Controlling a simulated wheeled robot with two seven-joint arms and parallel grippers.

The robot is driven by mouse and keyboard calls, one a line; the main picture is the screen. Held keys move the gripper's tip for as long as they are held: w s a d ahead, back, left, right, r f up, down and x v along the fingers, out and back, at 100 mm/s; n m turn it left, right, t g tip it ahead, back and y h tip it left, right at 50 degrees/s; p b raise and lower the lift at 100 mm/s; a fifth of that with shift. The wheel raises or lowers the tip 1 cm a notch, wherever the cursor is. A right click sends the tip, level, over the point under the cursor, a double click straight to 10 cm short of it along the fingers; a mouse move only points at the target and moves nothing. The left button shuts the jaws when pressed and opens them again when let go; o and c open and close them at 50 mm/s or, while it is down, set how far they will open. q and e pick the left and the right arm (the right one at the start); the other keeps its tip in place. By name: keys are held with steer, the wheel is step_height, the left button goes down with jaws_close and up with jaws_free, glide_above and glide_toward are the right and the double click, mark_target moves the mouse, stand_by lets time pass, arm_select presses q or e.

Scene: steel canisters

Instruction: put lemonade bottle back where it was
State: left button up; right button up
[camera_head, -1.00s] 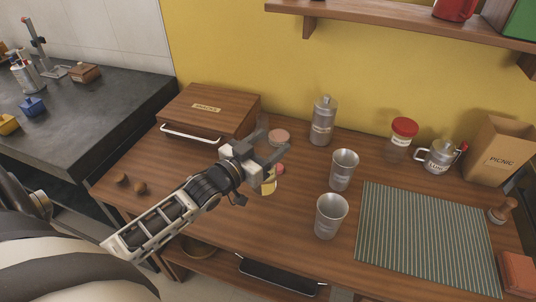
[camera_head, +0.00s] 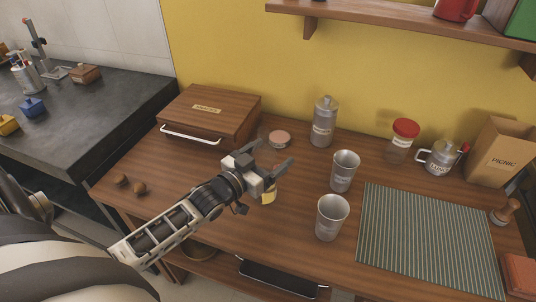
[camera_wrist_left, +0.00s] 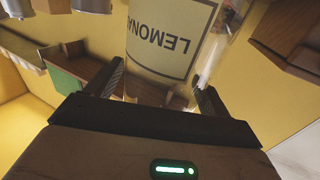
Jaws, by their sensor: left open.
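My left gripper (camera_head: 272,158) is open above the wooden counter, left of the steel cups. My right gripper is not in view.
Two steel cups (camera_head: 344,171) (camera_head: 331,217) stand right of the gripper. A striped mat (camera_head: 428,240) lies at right. The front left counter is mostly clear.

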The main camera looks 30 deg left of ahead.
arm_select(q)
steer(key=shift+r, duration=0.2)
steer(key=shift+s+f, duration=0.1)
steer(key=shift+s, duration=0.25)
steer(key=s+a, duration=0.2)
steer(key=s, duration=0.9)
steer(key=shift+s, duration=0.1)
